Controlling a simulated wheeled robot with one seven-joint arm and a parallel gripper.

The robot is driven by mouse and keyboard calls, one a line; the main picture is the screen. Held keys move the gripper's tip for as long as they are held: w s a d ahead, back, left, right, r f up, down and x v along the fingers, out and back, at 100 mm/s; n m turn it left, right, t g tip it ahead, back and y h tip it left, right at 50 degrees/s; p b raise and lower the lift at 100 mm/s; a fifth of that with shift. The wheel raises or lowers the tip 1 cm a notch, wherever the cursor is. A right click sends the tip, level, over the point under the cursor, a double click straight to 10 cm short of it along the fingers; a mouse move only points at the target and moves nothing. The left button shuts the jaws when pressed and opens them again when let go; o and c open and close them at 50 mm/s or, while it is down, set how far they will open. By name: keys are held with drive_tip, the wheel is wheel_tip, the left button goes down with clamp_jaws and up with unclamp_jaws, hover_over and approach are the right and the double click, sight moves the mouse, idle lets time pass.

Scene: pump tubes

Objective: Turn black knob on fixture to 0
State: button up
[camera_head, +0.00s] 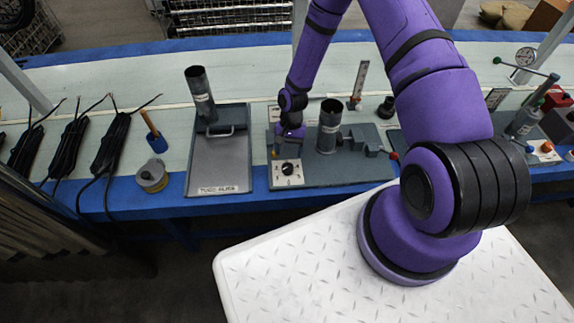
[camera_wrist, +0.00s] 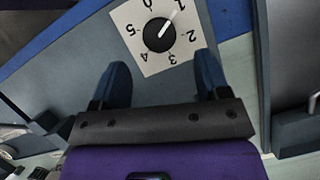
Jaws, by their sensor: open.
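The black knob (camera_wrist: 159,35) sits on a white dial plate (camera_wrist: 136,18) with printed numbers. Its white pointer line aims at the 1, and the 0 is printed beside that at the top picture edge. In the head view the knob (camera_head: 288,168) is at the front left of the grey fixture (camera_head: 340,175). My gripper (camera_wrist: 162,70) is open and empty, its two fingers apart. The knob shows beyond the fingertips, centred between them and not gripped. In the head view my gripper (camera_head: 289,146) is just behind the dial plate, pointing down.
A dark upright tube (camera_head: 329,127) stands on the fixture, right of my gripper. A grey tray (camera_head: 219,160) with another tube (camera_head: 201,94) lies to the left. Black cable bundles (camera_head: 68,142) lie farther left. Gauges and valves are at the right.

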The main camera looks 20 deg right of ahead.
sight(287, 166)
drive_tip(key=x, duration=0.6)
drive_tip(key=shift+s+f, duration=0.15)
drive_tip(key=shift+f, duration=0.05)
drive_tip(key=c, duration=0.9)
drive_tip(key=shift+n, duration=0.3)
drive_tip(key=n+h, duration=0.1)
drive_tip(key=n, duration=0.1)
drive_tip(key=n+h, duration=0.1)
drive_tip(key=n, duration=0.2)
drive_tip(key=shift+a+n+g, duration=0.2)
drive_tip(key=shift+n+g, duration=0.1)
drive_tip(key=shift+g, duration=0.1)
drive_tip(key=n+h, duration=0.2)
drive_tip(key=n, duration=0.3)
drive_tip(key=shift+n, duration=0.3)
drive_tip(key=shift+h, duration=0.3)
